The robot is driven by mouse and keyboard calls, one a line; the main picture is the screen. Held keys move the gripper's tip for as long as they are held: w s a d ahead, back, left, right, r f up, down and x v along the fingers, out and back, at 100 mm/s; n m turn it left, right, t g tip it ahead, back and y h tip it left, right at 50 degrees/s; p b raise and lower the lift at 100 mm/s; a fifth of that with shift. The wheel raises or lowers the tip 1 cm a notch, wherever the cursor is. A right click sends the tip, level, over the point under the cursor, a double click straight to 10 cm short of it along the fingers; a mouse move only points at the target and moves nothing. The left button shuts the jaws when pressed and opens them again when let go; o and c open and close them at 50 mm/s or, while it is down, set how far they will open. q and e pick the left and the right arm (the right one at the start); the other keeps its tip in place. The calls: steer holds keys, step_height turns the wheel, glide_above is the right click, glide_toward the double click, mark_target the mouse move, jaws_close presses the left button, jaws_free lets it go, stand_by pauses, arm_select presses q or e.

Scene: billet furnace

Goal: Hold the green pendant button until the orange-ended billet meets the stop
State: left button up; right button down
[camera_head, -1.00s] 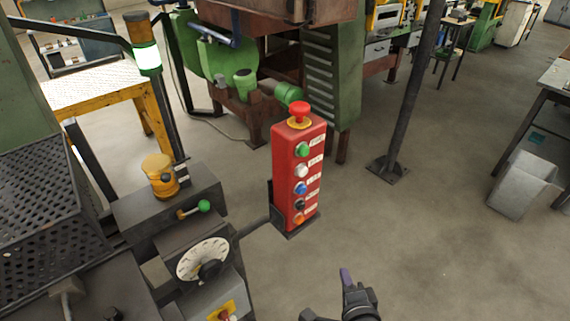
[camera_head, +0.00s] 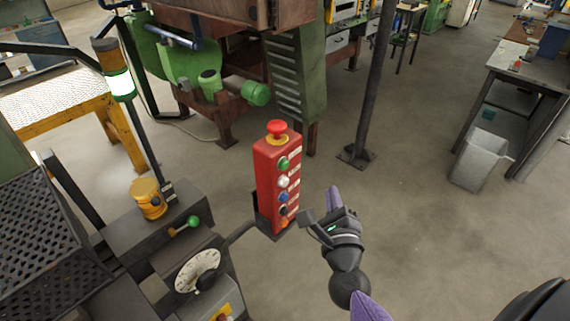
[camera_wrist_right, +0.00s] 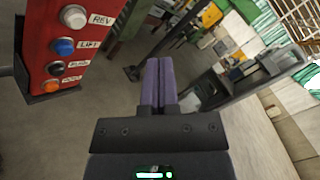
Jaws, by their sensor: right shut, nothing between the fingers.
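The red pendant (camera_head: 275,185) stands upright in a dark holder, with a red mushroom knob on top and a column of buttons. Its green button (camera_head: 284,163) is the uppermost of the column. My right gripper (camera_head: 332,192) is to the right of the pendant, level with its lower part and apart from the green button. In the right wrist view its purple fingers (camera_wrist_right: 158,64) are together and empty. That view shows the pendant's lower buttons (camera_wrist_right: 64,47) at the left; the green one is out of it. The orange-ended billet and the stop cannot be made out. My left gripper is not in view.
A dial (camera_head: 198,270) and a green-knobbed lever (camera_head: 193,222) are on the console left of the pendant. A lit stack light (camera_head: 121,86) stands behind. A dark post (camera_head: 372,90) rises beyond the gripper. A grey bin (camera_head: 478,158) is at the right; open floor lies between.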

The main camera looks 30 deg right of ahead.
mark_target(284, 164)
steer(key=w+a, duration=0.3)
steer(key=w, duration=0.5)
steer(key=shift+a+b, duration=0.2)
steer(key=shift+b, duration=0.1)
steer(key=shift+w, duration=0.15)
stand_by(1.6)
steer(key=shift+w+a, duration=0.15)
steer(key=shift+w, duration=0.15)
steer(key=shift+w+a, duration=0.2)
steer(key=shift+w, duration=0.25)
stand_by(1.7)
stand_by(2.4)
steer(key=shift+s+d, duration=0.35)
steer(key=shift+s, duration=0.5)
